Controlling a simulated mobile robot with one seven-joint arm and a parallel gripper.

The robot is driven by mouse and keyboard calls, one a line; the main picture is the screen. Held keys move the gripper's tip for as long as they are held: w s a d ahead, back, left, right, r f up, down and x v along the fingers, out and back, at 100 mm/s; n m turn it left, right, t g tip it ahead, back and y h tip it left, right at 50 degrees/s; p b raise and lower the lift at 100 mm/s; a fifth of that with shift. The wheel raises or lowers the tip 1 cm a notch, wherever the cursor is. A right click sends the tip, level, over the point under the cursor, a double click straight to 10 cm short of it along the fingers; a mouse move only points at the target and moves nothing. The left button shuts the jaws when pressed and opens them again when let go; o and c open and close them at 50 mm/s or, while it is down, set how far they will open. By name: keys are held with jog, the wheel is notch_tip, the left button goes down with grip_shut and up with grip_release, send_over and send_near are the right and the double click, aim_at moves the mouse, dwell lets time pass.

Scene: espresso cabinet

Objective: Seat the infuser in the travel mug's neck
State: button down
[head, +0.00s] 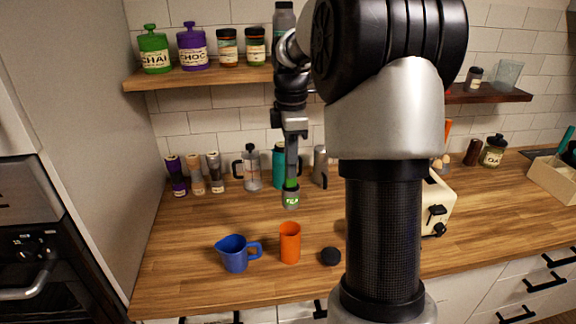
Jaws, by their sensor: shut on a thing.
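The infuser (291,199), a small grey cylinder with a green upper part and lettering, hangs upright below my gripper (291,175). My gripper points down and is shut on its top. The travel mug (290,244), an orange upright cylinder, stands on the wooden counter below the infuser. A visible gap separates the infuser's bottom from the mug's rim. In the picture the infuser is nearly in line with the mug; their depth offset is hard to tell. The mug's inside is mostly hidden.
A blue jug (235,254) stands left of the mug, its handle towards it. A black round lid (331,256) lies to the right. Behind stand a French press (251,168), a teal flask (279,167) and several grinders. A cream toaster (438,205) is partly hidden by my arm.

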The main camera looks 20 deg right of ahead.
notch_tip(320, 180, down, 17)
jog(key=b, duration=0.4)
jog(key=shift+b, duration=0.3)
dwell(0.3)
jog(key=c, duration=1.8)
grip_release()
jog(key=shift+a+r, duration=0.1)
